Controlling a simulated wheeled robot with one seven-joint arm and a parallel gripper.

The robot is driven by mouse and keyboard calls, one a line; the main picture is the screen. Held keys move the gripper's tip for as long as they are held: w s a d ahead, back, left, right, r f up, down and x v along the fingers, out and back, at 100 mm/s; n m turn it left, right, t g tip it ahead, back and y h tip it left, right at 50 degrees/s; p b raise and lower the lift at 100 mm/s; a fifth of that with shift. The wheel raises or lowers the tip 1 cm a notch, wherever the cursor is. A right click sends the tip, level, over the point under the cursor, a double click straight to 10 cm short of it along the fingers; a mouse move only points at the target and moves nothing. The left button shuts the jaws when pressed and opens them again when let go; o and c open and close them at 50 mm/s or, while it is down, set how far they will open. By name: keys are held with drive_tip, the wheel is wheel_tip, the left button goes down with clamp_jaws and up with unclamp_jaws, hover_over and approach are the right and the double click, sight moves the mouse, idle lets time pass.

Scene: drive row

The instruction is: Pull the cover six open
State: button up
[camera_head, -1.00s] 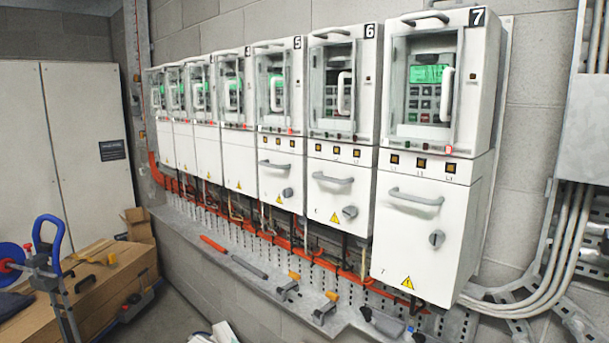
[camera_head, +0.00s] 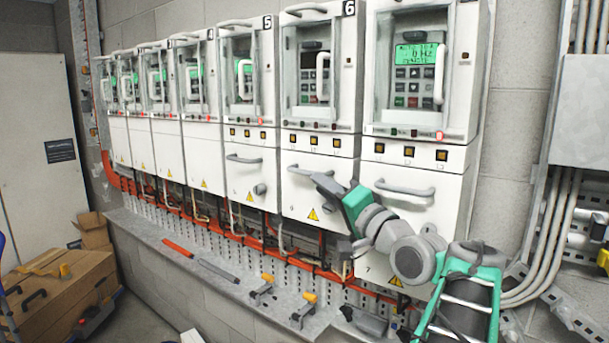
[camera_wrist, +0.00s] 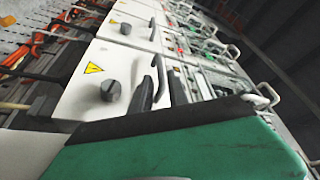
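Unit 6 stands near the middle of the head view. Its clear upper cover (camera_head: 303,85) looks shut, with a white upright handle (camera_head: 322,77) on its front. Below it is unit 6's white lower door (camera_head: 300,204) with a grey bar handle (camera_head: 300,170). My gripper (camera_head: 326,184) is in front of this lower door, below the clear cover and apart from its white handle. In the wrist view my gripper (camera_wrist: 162,82) shows two dark fingers apart, with a grey bar handle seen between them. Whether they touch it I cannot tell.
Unit 7 (camera_head: 380,100) stands close on the right, its lower door handle (camera_head: 404,188) just beside my arm. Unit 5 (camera_head: 238,110) and several like it run left. A metal ledge (camera_head: 230,268) with loose tools lies below. Cable conduits (camera_head: 565,230) are at the right.

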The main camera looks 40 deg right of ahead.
sight(304, 171)
drive_tip(key=p+x, duration=0.2)
drive_tip(key=x, duration=0.5)
drive_tip(key=shift+w+a+r+p, duration=0.1)
drive_tip(key=shift+w+p, duration=0.25)
drive_tip(key=shift+c, duration=0.3)
clamp_jaws()
idle(0.6)
